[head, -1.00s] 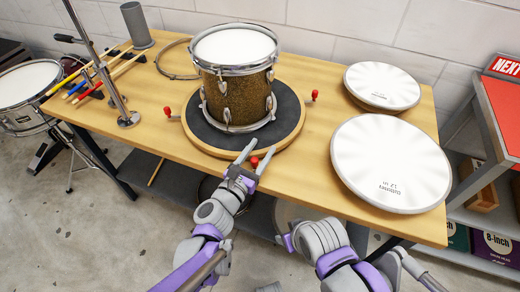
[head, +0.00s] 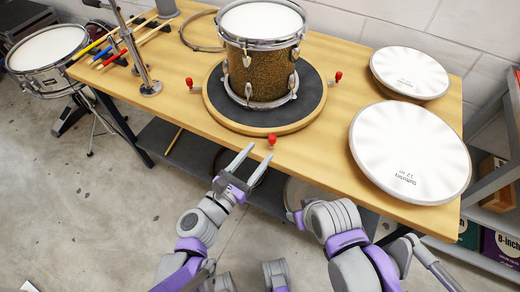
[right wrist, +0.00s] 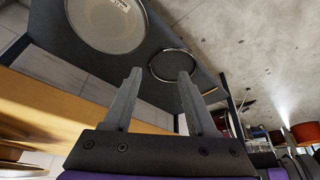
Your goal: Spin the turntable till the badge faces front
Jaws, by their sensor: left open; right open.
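A sparkly brown drum (head: 262,72) with a white head stands upright on the round turntable (head: 225,112), which has a dark top and a wooden rim. No badge shows on the side of the drum I can see. Red knobs stick out from the turntable at the left (head: 189,82), the right (head: 338,76) and the front (head: 272,140). My left gripper (head: 260,154) is open and empty at the table's front edge, its right fingertip just short of the front knob. My right gripper (right wrist: 155,95) is open and empty in the right wrist view.
Two white drumheads (head: 412,150) (head: 410,70) lie at the table's right. Drumsticks (head: 125,42) and a metal stand (head: 150,88) are at the left. A snare drum (head: 45,48) stands on the floor. A dark shelf (head: 190,150) runs under the table.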

